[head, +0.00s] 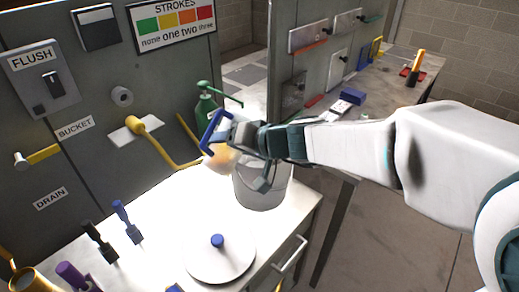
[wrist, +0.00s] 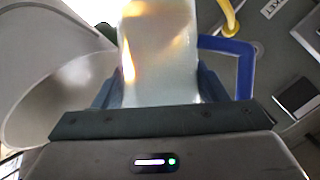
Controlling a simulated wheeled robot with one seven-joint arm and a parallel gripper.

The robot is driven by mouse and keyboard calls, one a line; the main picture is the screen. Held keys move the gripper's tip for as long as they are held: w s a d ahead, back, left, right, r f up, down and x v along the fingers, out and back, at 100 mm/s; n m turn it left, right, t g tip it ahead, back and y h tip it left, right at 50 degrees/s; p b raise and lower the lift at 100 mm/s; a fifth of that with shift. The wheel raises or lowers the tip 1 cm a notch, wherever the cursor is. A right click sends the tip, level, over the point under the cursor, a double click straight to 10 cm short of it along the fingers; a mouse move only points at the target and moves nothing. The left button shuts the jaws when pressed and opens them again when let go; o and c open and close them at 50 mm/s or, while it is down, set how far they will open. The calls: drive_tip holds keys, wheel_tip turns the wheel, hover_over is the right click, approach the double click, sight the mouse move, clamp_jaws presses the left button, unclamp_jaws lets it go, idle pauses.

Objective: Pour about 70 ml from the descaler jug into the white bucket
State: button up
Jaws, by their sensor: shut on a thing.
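The descaler jug, a pale translucent vessel (head: 217,158) with a blue handle (head: 211,127), is held by my gripper (head: 235,142). In the wrist view the jug body (wrist: 158,50) lies between the two fingers, with amber glints in it and the blue handle on its right. The white bucket (head: 262,188), looking light grey, stands on the white counter. The jug is near the bucket's upper left side, and my gripper covers much of the bucket's opening. In the wrist view the bucket (wrist: 45,95) is at the left. The jug's exact tilt and liquid level cannot be told.
A yellow pipe (head: 165,150) comes from the grey wall panel beside the jug. A green can (head: 207,108) stands behind. A white round lid with a blue knob (head: 218,262) lies in front. Blue, black and purple tools are at the counter's left.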

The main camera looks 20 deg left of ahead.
sight(219, 147)
drive_tip(key=shift+n+t+b, duration=0.3)
drive_tip(key=shift+b, duration=0.5)
drive_tip(key=shift+r, duration=0.15)
drive_tip(key=shift+b, duration=0.3)
idle(0.7)
drive_tip(key=b, duration=0.2)
drive_tip(key=s+f+n+t+b, duration=0.1)
drive_tip(key=b, duration=0.1)
drive_tip(key=shift+a+f+h, duration=0.2)
drive_tip(key=shift+f+h, duration=0.05)
drive_tip(key=shift+h, duration=0.05)
drive_tip(key=shift+s+a+r+n+t+b, duration=0.1)
drive_tip(key=shift+s+r+n+t+b, duration=0.3)
drive_tip(key=shift+n+t+b, duration=0.25)
drive_tip(key=shift+s+a+f+n+t+b, duration=0.15)
drive_tip(key=shift+s+f+n+t+b, duration=0.35)
drive_tip(key=shift+b, duration=0.6)
drive_tip(key=shift+r+n+t+h+p, duration=0.25)
drive_tip(key=shift+r+n+h+p, duration=0.1)
drive_tip(key=shift+r+p, duration=0.25)
drive_tip(key=shift+s+a+r+n+t+p, duration=0.15)
drive_tip(key=shift+s+r+n+t+p, duration=0.05)
drive_tip(key=shift+r+n+t+p, duration=0.4)
